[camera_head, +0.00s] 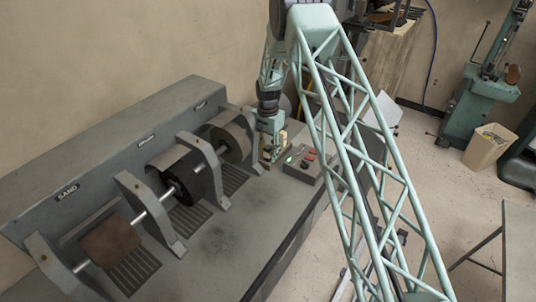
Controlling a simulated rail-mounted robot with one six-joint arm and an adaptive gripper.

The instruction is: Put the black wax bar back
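My gripper (270,155) hangs at the end of my pale green arm, low over the far end of the grinding machine's bench. It is beside the last wheel and just left of the control box. It is small and partly shaded, so I cannot tell if its fingers are open or shut or hold anything. I cannot make out the black wax bar. Small pale yellow pieces (283,138) show right beside the gripper; I cannot tell what they are.
The machine carries a brown sanding roller (110,243), a black wheel (183,172) and a grey-brown wheel (232,138) on a shaft between upright brackets. A control box (305,163) with coloured buttons stands right of the gripper. The bench's front middle (225,240) is clear.

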